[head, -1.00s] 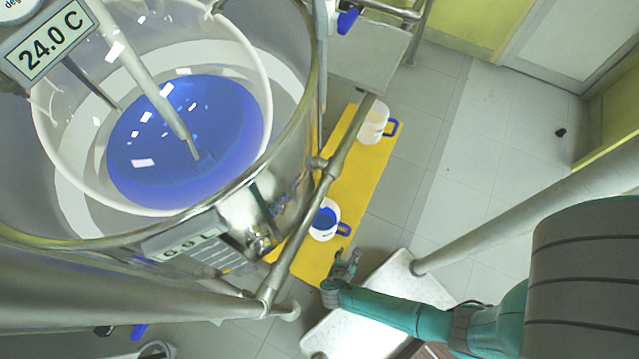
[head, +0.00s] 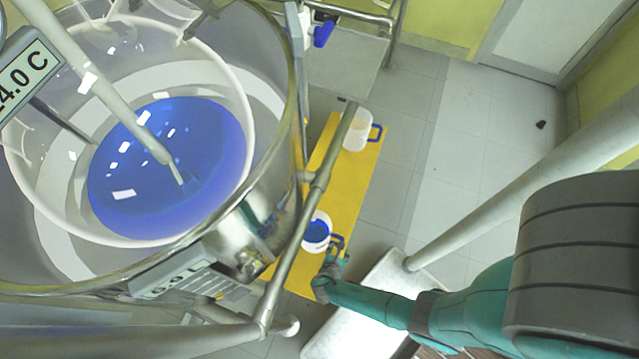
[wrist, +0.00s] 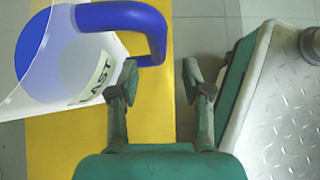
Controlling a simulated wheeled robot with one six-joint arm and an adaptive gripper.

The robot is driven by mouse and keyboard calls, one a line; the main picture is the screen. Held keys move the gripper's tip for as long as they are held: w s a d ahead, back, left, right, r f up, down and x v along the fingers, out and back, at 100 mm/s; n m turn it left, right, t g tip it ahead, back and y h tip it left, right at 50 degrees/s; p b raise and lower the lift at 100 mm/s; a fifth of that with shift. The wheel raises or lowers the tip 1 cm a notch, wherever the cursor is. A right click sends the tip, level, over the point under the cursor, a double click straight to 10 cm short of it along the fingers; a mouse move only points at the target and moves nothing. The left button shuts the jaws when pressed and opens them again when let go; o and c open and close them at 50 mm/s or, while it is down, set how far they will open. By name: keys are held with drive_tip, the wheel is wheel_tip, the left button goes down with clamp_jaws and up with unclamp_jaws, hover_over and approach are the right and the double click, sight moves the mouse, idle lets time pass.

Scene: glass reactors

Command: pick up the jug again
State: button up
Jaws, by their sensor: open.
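A white jug (head: 311,244) with blue liquid in it and a blue handle stands on the yellow mat (head: 349,192) in the head view. In the wrist view the jug (wrist: 103,52) fills the upper left, with a label reading "LAST". Its blue handle (wrist: 156,33) reaches right, and the lower part shows beyond the left fingertip, over the left side of the gap. My gripper (head: 336,247) is at the jug's handle side; in the wrist view it (wrist: 162,80) is open. I cannot tell whether a finger touches the handle.
A second white jug (head: 355,135) with a blue handle stands farther up the mat. The glass reactor (head: 262,130) and a slanting steel pipe (head: 301,230) lie left of the near jug. A metal-topped step (wrist: 285,105) is right of my gripper.

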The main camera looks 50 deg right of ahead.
drive_tip(key=shift+x, duration=2.55)
drive_tip(key=shift+w+r, duration=0.1)
drive_tip(key=shift+c, duration=0.3)
clamp_jaws()
